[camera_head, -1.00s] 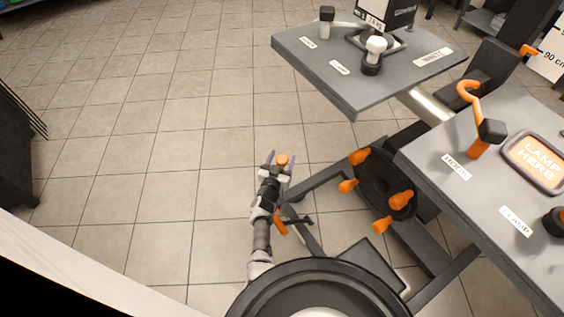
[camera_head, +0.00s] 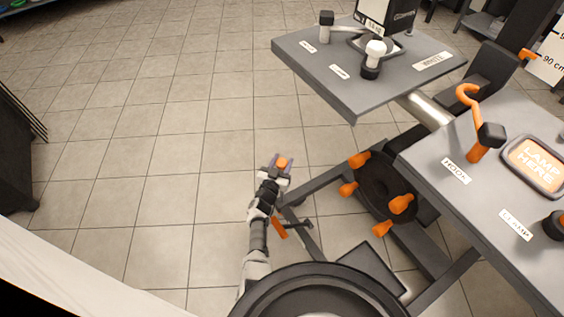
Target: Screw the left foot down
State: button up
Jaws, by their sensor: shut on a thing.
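My gripper (camera_head: 281,165) is low at the outer end of the dark left leg (camera_head: 314,185) of the stand. The knob's top shows between the fingertips. The foot's lower part and its contact with the floor are hidden by my gripper. My arm reaches up to it from the bottom of the picture.
An orange lever (camera_head: 279,228) and dark bars lie close to the right of my forearm. Several orange knobs surround a black disc (camera_head: 376,186) farther right. Grey tabletops (camera_head: 322,66) overhang the right side. The tiled floor (camera_head: 150,130) at left is clear.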

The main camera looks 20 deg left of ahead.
jog(key=m+h, duration=0.1)
jog(key=h, duration=0.1)
jog(key=m+h, duration=0.2)
jog(key=shift+a+f+g+h+b, duration=0.1)
jog(key=shift+f+g+h+b, duration=0.05)
jog(key=shift+g+h+b, duration=0.15)
jog(key=m+h+b, duration=0.1)
jog(key=m+g+h+b, duration=0.1)
jog(key=h+b, duration=0.1)
jog(key=shift+f+m+g+h, duration=0.25)
jog(key=shift+m+g+h, duration=0.05)
jog(key=shift+m+h, duration=0.1)
jog(key=m+g+h+b, duration=0.2)
jog(key=h+b, duration=0.1)
jog(key=b, duration=0.2)
jog(key=shift+m+g+h+b, duration=0.35)
jog(key=shift+m+g+h, duration=0.05)
jog(key=g+b, duration=0.1)
jog(key=m+g+h+b, duration=0.1)
jog(key=b, duration=0.1)
jog(key=shift+r+m+h, duration=0.2)
jog(key=shift+m+h, duration=0.1)
jog(key=shift+r, duration=0.15)
jog(key=o, duration=1)
jog(key=shift+c, duration=0.2)
jog(key=shift+s, duration=0.1)
